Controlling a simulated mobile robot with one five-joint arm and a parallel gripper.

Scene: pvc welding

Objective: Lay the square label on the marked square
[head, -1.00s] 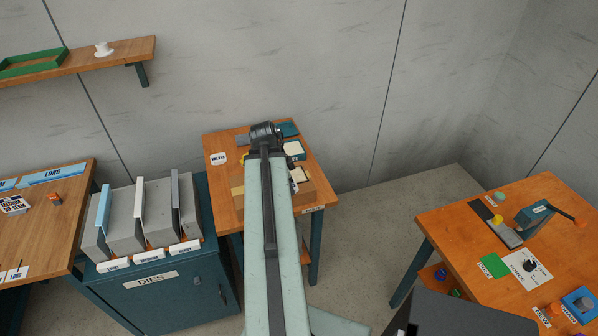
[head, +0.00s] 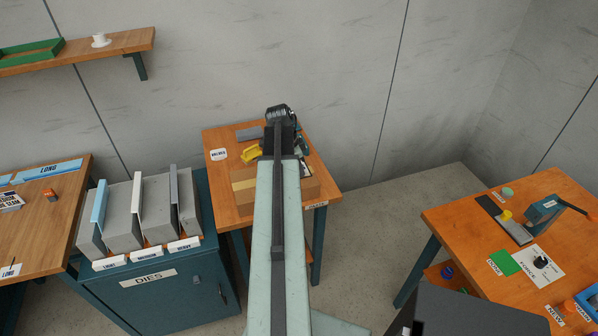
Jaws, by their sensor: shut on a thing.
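My arm reaches over the small wooden table (head: 222,175) at the centre, and its dark wrist end (head: 280,115) is above the table's back part. The arm covers my gripper's fingertips and whatever is between them. I cannot make out the square label. The marked square cannot be told apart either. A pale patch (head: 306,170) shows just right of the arm, too small and too covered to identify. A dark green shape beside the wrist is also unclear.
A brown carton (head: 245,190) and a yellow tool (head: 252,154) are on the small table, left of my arm. A white sign (head: 220,154) is at its left edge. The dies cabinet (head: 160,290) stands left. Another wooden table (head: 450,225) is right, with open floor between.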

